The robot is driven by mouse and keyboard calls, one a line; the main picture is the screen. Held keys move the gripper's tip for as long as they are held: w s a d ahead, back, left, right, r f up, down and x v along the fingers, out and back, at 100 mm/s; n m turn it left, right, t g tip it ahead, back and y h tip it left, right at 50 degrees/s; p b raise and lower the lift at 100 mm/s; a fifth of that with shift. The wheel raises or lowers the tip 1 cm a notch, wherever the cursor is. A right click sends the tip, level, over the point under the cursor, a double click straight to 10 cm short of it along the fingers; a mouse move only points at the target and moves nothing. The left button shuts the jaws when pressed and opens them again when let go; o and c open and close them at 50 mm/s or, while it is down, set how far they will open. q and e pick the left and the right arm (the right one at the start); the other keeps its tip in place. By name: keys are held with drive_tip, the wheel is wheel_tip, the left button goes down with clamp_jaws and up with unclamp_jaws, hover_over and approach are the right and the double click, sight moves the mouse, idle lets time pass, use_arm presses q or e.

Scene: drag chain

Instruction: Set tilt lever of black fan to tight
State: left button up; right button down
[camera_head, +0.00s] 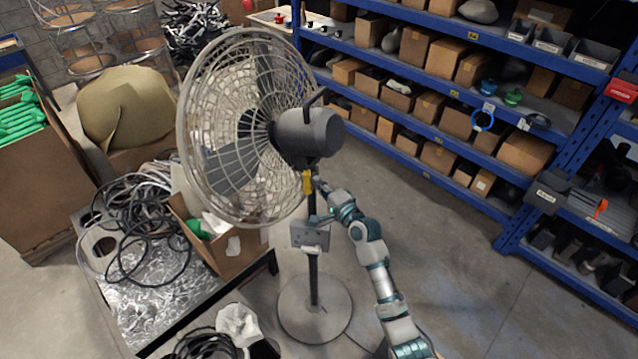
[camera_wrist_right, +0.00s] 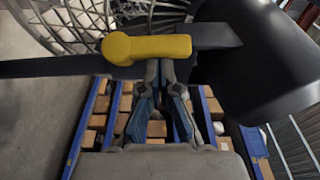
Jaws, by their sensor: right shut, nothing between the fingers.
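The black fan is a large pedestal fan with a round cage (camera_head: 215,125) and a dark motor housing (camera_head: 312,133). Its yellow tilt lever (camera_head: 307,182) sits under the housing at the top of the pole. In the right wrist view the yellow lever (camera_wrist_right: 146,48) lies roughly level across the black bracket, left of the dark housing (camera_wrist_right: 262,60). My right gripper (camera_wrist_right: 160,70) is shut and empty, with its fingertips just below the lever's right part. I cannot tell whether they touch it. In the head view my right arm reaches the pole from the lower right. My left gripper is not in view.
A grey control box (camera_head: 310,236) sits on the pole above the round base (camera_head: 314,308). A metal table (camera_head: 165,300) with cables and a cardboard box (camera_head: 228,255) stands at left. Blue shelving (camera_head: 470,95) with boxes runs along the back right. Floor to the right is clear.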

drive_tip(key=shift+w+a+r+p, duration=0.1)
drive_tip(key=shift+a+r+p, duration=0.45)
drive_tip(key=shift+p, duration=0.35)
drive_tip(key=shift+a+f, duration=0.1)
drive_tip(key=v, duration=1.2)
